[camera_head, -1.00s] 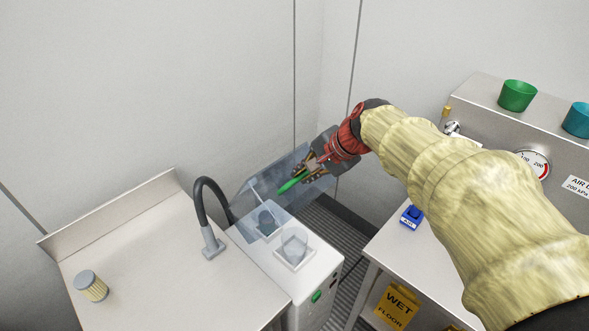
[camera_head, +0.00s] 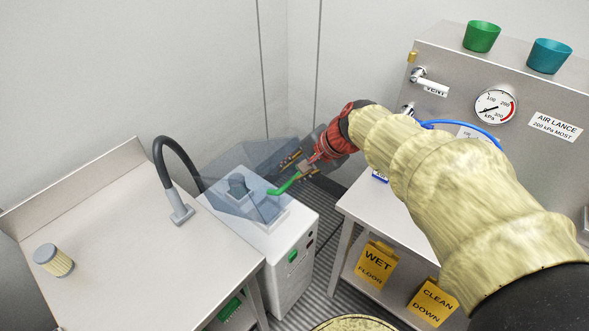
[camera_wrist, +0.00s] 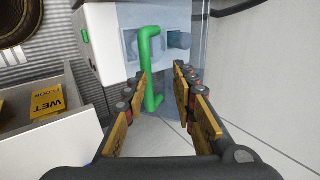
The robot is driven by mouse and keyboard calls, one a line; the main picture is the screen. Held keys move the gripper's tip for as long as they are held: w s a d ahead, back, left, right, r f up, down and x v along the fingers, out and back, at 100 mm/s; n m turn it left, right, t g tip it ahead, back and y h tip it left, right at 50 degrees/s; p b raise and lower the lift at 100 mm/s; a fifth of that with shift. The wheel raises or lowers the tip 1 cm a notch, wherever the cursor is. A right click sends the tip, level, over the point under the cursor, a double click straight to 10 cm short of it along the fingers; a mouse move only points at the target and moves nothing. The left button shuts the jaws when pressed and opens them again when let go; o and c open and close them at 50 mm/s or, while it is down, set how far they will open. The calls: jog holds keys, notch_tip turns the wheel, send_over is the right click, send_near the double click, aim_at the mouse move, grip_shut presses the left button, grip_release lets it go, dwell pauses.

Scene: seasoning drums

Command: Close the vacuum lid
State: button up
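The vacuum machine is a white box (camera_head: 285,237) at the end of the steel counter; its side also shows in the wrist view (camera_wrist: 104,38). Its clear bluish lid (camera_head: 215,172) is tilted up, not flat on the top. The lid has a green bar handle (camera_head: 283,186). In the wrist view the green handle (camera_wrist: 151,45) stands at the fingertips, close to the left finger. My gripper (camera_head: 290,167) is at the lid's right edge, beside the handle. In the wrist view my gripper (camera_wrist: 164,76) has its fingers apart; contact with the handle cannot be told.
A grey hose (camera_head: 160,150) arches beside the lid from the left counter (camera_head: 120,235), which holds a ribbed canister (camera_head: 53,260). A right-hand bench (camera_head: 365,212) has yellow signs (camera_head: 376,262) below. The gauge panel (camera_head: 450,85) stands behind it. A narrow floor gap separates machine and bench.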

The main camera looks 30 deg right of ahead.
jog(key=shift+r, duration=0.1)
jog(key=v, duration=1.2)
jog(key=shift+a, duration=0.1)
jog(key=shift+c, duration=0.6)
